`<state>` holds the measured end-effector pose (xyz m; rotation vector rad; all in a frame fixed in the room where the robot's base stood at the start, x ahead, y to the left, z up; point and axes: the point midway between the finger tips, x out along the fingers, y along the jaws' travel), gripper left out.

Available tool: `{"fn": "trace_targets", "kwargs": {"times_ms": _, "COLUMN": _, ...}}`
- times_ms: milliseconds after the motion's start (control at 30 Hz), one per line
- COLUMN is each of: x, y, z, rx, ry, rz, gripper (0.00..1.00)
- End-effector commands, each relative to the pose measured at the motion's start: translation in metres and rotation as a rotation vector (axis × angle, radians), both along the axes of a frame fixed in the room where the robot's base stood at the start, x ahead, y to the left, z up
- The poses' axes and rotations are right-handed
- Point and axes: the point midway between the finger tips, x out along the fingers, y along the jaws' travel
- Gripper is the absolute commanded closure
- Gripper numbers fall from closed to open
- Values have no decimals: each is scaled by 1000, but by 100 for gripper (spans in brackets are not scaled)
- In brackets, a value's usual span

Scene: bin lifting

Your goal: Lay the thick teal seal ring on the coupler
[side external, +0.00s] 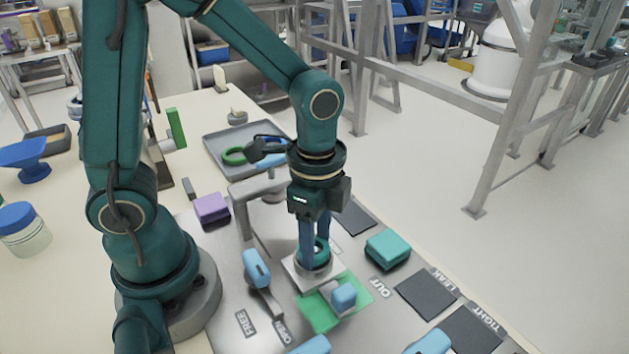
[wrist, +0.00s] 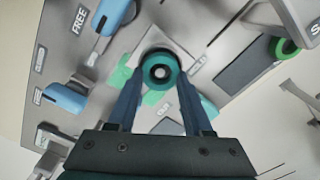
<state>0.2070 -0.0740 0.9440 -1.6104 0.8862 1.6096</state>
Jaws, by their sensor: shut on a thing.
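The thick teal seal ring (side external: 321,246) is between the fingers of my gripper (side external: 314,258), directly at the top of the coupler (side external: 313,269). The coupler is a round grey metal piece on a pale square plate (side external: 296,272). In the wrist view the ring (wrist: 160,87) is roughly centred over the coupler, with a pale round centre showing through its hole. My gripper (wrist: 161,79) is shut on the ring, one finger on each side. I cannot tell whether the ring touches the coupler or is slightly above it.
A teal block (side external: 388,250) is at right, a purple block (side external: 211,209) at left. Behind, a grey tray (side external: 222,139) holds a green ring (side external: 233,156).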

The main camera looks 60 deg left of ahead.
Motion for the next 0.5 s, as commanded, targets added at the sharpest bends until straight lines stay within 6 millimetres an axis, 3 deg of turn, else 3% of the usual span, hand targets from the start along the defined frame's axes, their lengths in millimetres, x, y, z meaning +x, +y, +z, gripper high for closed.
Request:
{"fn": "trace_targets", "kwargs": {"times_ms": 400, "x": 0, "y": 0, "z": -2, "rx": 0, "ry": 0, "rz": 0, "gripper": 100}}
{"fn": "trace_targets", "kwargs": {"times_ms": 433, "x": 0, "y": 0, "z": -2, "rx": 0, "ry": 0, "rz": 0, "gripper": 46}}
{"fn": "trace_targets", "kwargs": {"times_ms": 500, "x": 0, "y": 0, "z": -2, "rx": 0, "ry": 0, "rz": 0, "gripper": 19}}
